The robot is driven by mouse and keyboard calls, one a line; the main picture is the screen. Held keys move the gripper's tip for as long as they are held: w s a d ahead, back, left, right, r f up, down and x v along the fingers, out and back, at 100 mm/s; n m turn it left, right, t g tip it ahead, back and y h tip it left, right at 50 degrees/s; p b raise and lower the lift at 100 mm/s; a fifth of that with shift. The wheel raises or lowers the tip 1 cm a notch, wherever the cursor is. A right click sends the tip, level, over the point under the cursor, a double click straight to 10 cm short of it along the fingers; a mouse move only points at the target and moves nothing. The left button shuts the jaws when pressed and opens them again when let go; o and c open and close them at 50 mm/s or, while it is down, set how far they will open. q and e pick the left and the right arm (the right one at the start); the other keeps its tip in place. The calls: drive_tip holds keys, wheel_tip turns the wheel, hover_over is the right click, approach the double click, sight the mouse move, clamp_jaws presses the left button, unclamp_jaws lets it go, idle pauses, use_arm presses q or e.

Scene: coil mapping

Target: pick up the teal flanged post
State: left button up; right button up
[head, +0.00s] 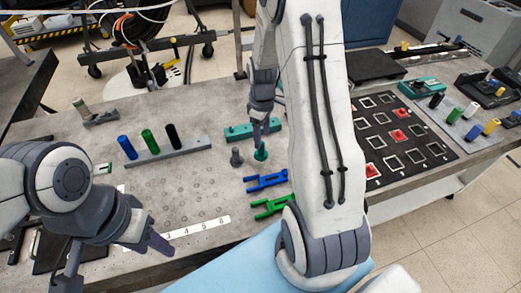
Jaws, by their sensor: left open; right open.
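The teal flanged post (261,152) stands on the grey table near the middle of the head view, its round flange showing at the bottom. My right gripper (262,134) points down directly over it, with its fingertips at or just above the post's top. It is open; whether the fingers are around the post or touching it, I cannot tell. My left gripper (152,240) is open and empty over the front left of the table, far from the post.
A teal bracket (243,132) lies behind; blue (266,181) and green (272,206) forks lie in front. A rack (160,152) holds blue, green and black cylinders. A black grid board (405,140) is right.

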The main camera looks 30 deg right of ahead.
sight(261, 150)
drive_tip(key=shift+w+f+p, duration=0.15)
drive_tip(key=shift+f+p, duration=0.2)
drive_tip(key=shift+f, duration=1.2)
drive_tip(key=shift+w+f+p, duration=0.1)
drive_tip(key=shift+f+p, duration=0.2)
drive_tip(key=shift+f, duration=1.25)
clamp_jaws()
